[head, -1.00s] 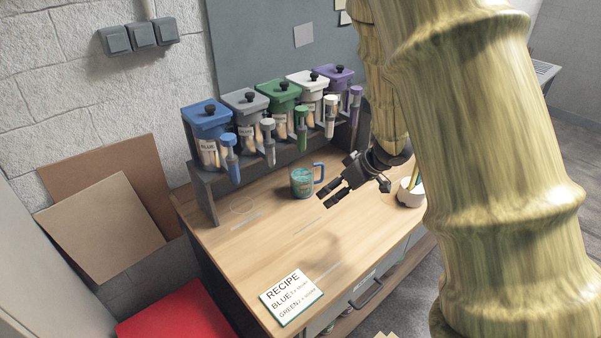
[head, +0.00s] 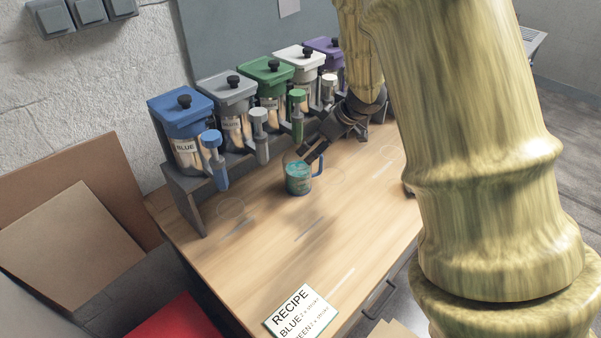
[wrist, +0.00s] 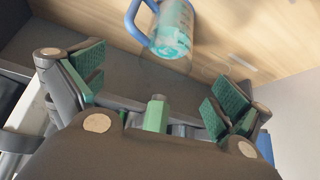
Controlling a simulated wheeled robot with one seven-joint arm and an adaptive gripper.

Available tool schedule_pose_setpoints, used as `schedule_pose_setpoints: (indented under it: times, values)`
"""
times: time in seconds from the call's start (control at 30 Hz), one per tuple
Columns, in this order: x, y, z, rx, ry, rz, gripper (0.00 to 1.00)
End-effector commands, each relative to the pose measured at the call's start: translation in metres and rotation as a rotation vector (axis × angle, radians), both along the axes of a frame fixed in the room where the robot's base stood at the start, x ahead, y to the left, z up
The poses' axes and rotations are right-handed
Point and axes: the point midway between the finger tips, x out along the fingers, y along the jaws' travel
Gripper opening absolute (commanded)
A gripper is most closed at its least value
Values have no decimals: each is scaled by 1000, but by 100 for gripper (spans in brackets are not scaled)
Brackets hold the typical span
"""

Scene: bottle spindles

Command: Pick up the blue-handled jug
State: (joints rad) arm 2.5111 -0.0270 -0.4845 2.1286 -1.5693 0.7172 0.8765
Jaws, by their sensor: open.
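The jug (head: 298,180) stands upright on the wooden table, clear with teal contents and a blue handle (head: 318,164) on its right side in the head view. In the wrist view the jug (wrist: 172,34) is at the top, beyond the fingertips, with its blue handle (wrist: 138,20) to the left. My gripper (head: 308,152) is open and empty, just above and behind the jug's rim in the head view; I cannot tell whether it touches. In the wrist view my gripper (wrist: 155,85) has its green-padded fingers wide apart, with no jug between them.
A dark rack (head: 185,205) holds several lidded dispensers with spouts, including blue (head: 180,108) and green (head: 265,70), close behind the jug. A recipe card (head: 300,312) lies at the table's front. The table (head: 265,235) between is mostly clear.

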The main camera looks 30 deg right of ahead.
Motion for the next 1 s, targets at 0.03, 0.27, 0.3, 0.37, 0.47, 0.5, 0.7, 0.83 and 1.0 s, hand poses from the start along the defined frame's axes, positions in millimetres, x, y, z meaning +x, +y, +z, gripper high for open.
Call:
schedule_pose_setpoints:
  times: [0.03,0.27,0.3,0.37,0.47,0.5,0.7,0.83,1.0]
  values:
    - [1,1,-3,1,0,1,100]
    - [8,4,-12,1,1,1,100]
    - [11,6,-16,1,1,1,100]
    - [15,8,-22,1,2,2,100]
    - [20,9,-32,1,2,0,100]
    - [23,11,-36,0,1,2,100]
    - [29,15,-47,1,0,2,100]
    - [30,15,-49,0,-1,2,100]
    - [30,15,-49,1,-1,1,95]
